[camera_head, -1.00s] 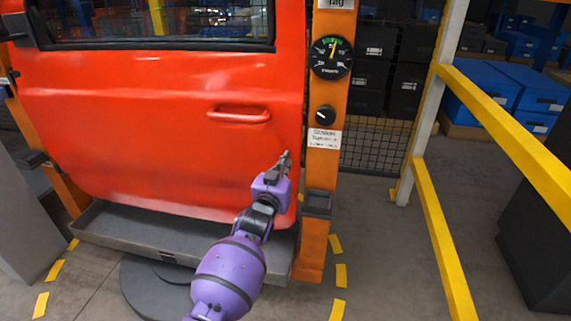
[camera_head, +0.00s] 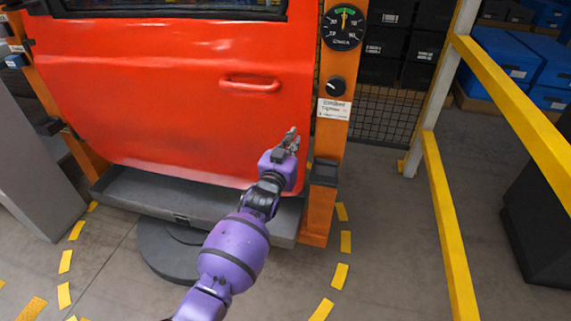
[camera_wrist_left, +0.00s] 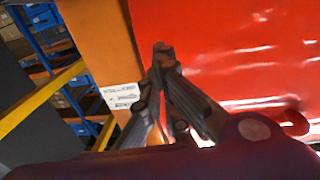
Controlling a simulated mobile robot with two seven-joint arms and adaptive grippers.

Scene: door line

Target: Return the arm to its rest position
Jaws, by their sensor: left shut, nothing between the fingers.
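My left arm, purple with dark joints, reaches up from the bottom of the head view. Its left gripper (camera_head: 291,138) is shut and empty, in front of the lower right part of a red door panel (camera_head: 190,95). In the left wrist view the gripper fingers (camera_wrist_left: 162,50) meet at their tips, with the red panel and an orange post behind them. I cannot tell the exact gap between the fingers and the panel. My right gripper is in neither view.
An orange post (camera_head: 323,200) beside the door carries a gauge (camera_head: 344,27), a black knob (camera_head: 335,86) and a white label (camera_head: 334,109). A grey tray (camera_head: 150,195) sits under the door. Yellow railings (camera_head: 447,220) stand to the right. Floor between post and railing is clear.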

